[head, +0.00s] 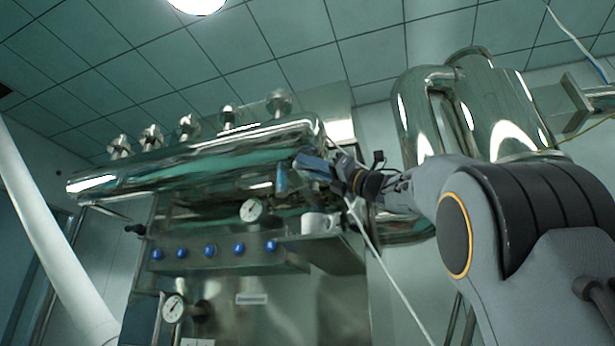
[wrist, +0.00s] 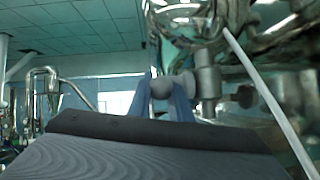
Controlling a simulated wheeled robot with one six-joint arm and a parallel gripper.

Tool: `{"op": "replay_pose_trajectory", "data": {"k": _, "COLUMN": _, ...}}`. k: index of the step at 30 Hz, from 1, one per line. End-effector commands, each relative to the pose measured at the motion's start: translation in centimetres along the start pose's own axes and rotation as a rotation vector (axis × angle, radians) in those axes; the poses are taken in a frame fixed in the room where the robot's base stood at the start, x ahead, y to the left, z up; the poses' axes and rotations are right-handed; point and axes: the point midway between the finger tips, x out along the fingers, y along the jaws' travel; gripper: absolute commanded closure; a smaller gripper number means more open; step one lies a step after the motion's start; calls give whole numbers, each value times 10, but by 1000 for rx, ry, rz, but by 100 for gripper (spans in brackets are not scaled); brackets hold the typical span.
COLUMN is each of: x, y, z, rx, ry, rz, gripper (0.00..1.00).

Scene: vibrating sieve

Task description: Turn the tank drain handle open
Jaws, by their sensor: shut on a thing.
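The polished horizontal tank (head: 200,155) spans the upper middle of the head view. In the wrist view, a grey drain handle (wrist: 165,88) with a rounded end lies between my gripper's blue fingers and runs toward a grey valve body (wrist: 207,82) on the right. My gripper (wrist: 162,100) is shut on this handle. In the head view, my gripper (head: 310,167) is at the tank's lower right underside, and the handle is hard to make out there. The exact angle of the handle is not clear.
Below the tank is a steel panel with several blue knobs (head: 239,249) and a gauge (head: 251,211). A white cup-like object (head: 316,223) stands on a ledge (head: 315,240) below my gripper. Large shiny vessels (head: 500,110) rise at right. A thin white tube (wrist: 262,88) passes close to the valve.

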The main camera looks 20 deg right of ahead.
Motion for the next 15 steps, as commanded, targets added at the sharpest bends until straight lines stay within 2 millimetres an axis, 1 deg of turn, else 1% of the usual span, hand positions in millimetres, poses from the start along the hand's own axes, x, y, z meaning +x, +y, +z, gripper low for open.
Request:
{"op": "replay_pose_trajectory", "data": {"k": 1, "x": -1, "y": -1, "z": -2, "rx": -1, "ry": -18, "rz": 2, "gripper": 100}}
{"op": "replay_pose_trajectory", "data": {"k": 15, "x": -1, "y": 0, "z": -2, "rx": 11, "ry": -167, "rz": 31, "gripper": 100}}
